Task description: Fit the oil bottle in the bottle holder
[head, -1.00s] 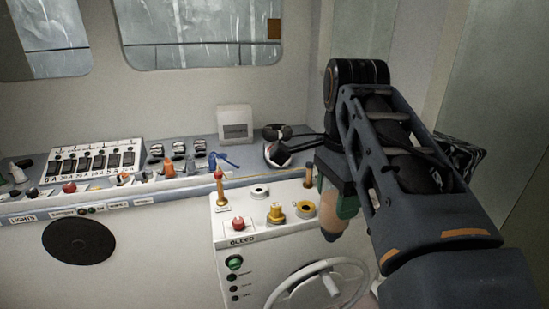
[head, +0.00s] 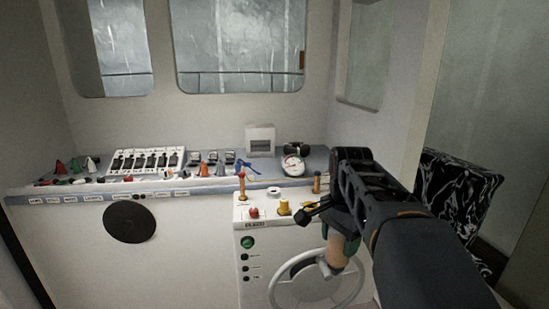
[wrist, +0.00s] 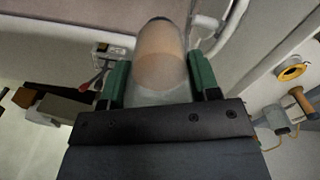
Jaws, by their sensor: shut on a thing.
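The oil bottle (head: 337,252), with a tan body, is held between the green fingers of my gripper (head: 341,240), which is shut on it. It hangs in front of the white console, by the steering wheel. In the wrist view the bottle (wrist: 161,52) stands between both fingers (wrist: 160,78), its lower part hidden by the gripper body. I cannot tell for sure which fitting is the bottle holder. A white ring (head: 274,192) sits on the console top, and a yellow ring (wrist: 292,71) shows at the right of the wrist view.
The console (head: 262,222) carries a red knob (head: 254,212), a yellow fitting (head: 284,207) and upright orange-brown handles (head: 241,184). The steering wheel (head: 285,292) is on its front. A switch panel (head: 147,162) and a gauge (head: 292,165) stand on the shelf behind. A patterned seat (head: 455,203) is at right.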

